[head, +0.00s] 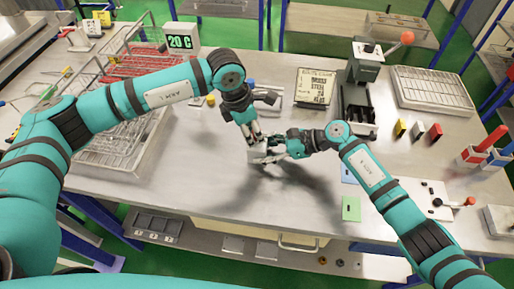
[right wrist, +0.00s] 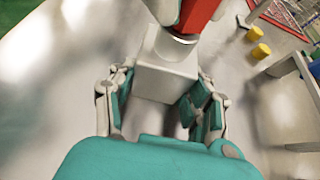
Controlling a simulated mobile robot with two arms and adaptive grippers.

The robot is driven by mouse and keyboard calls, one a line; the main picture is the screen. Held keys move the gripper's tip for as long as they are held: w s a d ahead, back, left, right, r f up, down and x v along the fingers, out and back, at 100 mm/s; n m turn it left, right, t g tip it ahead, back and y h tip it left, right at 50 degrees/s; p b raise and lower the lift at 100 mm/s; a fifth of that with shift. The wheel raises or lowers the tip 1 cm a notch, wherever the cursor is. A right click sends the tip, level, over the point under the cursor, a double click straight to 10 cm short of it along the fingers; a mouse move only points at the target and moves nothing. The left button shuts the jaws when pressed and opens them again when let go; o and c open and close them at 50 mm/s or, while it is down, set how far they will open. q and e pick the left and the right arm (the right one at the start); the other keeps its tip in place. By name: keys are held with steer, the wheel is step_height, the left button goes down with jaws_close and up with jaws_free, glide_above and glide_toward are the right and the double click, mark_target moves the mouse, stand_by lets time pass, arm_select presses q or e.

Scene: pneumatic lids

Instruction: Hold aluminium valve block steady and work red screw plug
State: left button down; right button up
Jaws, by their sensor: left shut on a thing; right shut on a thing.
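The aluminium valve block (head: 258,156) is a small pale grey block above the middle of the table, partly hidden by my grippers. In the right wrist view the block (right wrist: 165,78) sits between the fingers of my right gripper (right wrist: 160,92), which is shut on it. The red screw plug (right wrist: 197,14) stands at the top of the block, with a silver collar below the red part. My left gripper (head: 254,138) comes down from above and is shut on the plug. My right gripper (head: 280,151) reaches the block from the right. How deep the plug sits is unclear.
A wire rack (head: 125,145) stands at the left. A sign stand (head: 314,88), a lever press (head: 362,75) and a grey tray (head: 432,88) are behind and to the right. A green card (head: 351,208) lies near the front edge. The table in front of the block is clear.

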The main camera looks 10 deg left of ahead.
arm_select(q)
steer(key=shift+n, duration=0.5)
steer(key=shift+r, duration=0.4)
steer(key=shift+r, duration=1.1)
steer(key=shift+r, duration=0.15)
steer(key=shift+r, duration=2.4)
arm_select(e)
steer(key=o, duration=1.2)
steer(key=shift+c, duration=0.2)
